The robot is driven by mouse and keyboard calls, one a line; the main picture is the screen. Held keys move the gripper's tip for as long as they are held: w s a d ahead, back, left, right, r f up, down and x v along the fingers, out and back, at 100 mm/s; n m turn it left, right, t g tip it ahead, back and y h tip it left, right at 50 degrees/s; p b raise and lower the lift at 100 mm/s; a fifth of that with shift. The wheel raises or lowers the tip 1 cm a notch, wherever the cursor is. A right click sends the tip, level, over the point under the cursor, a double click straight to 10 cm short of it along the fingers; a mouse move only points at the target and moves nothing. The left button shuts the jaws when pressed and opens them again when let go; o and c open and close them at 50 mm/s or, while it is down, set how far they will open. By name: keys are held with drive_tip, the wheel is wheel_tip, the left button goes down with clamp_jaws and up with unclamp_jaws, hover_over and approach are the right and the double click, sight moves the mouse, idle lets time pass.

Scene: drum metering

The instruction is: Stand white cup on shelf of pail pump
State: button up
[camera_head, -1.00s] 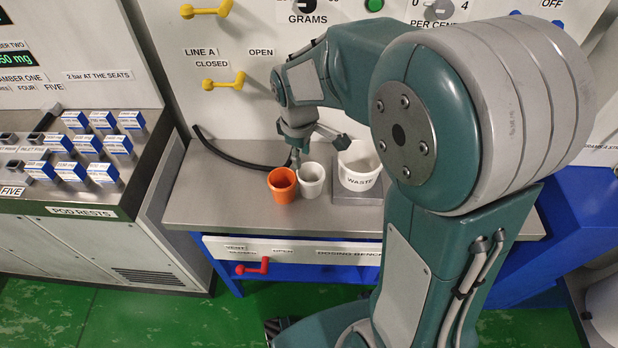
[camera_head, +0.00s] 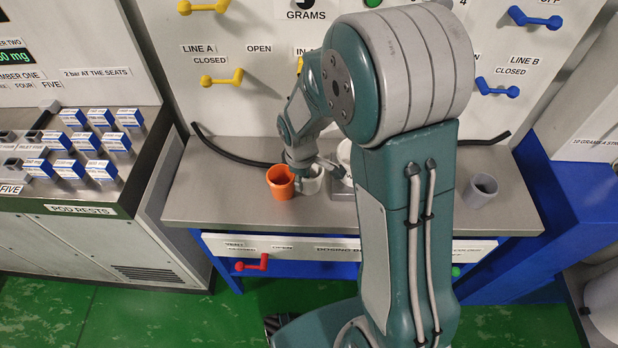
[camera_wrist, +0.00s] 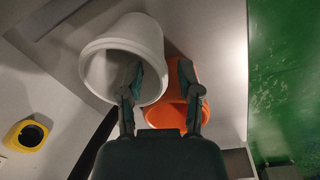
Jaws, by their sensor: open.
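The white cup (camera_head: 313,181) stands on the grey bench, right beside the orange cup (camera_head: 281,182). In the wrist view the white cup (camera_wrist: 118,55) shows its open mouth, with the orange cup (camera_wrist: 172,90) partly behind it. My gripper (camera_wrist: 161,68) is open and holds nothing. Its left finger overlaps the white cup's mouth and its right finger lies in front of the orange cup; contact cannot be told. In the head view my gripper (camera_head: 302,178) is at the two cups, its fingertips hard to make out. I cannot make out the pail pump or its shelf.
A white pail (camera_head: 345,153) behind the cups is mostly hidden by my arm. A grey cup (camera_head: 481,191) stands on the bench's right part. A black hose (camera_head: 228,152) runs along the back. A red handle (camera_head: 252,263) sticks out from the bench front.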

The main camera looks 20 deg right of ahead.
clamp_jaws()
drive_tip(key=shift+r, duration=0.15)
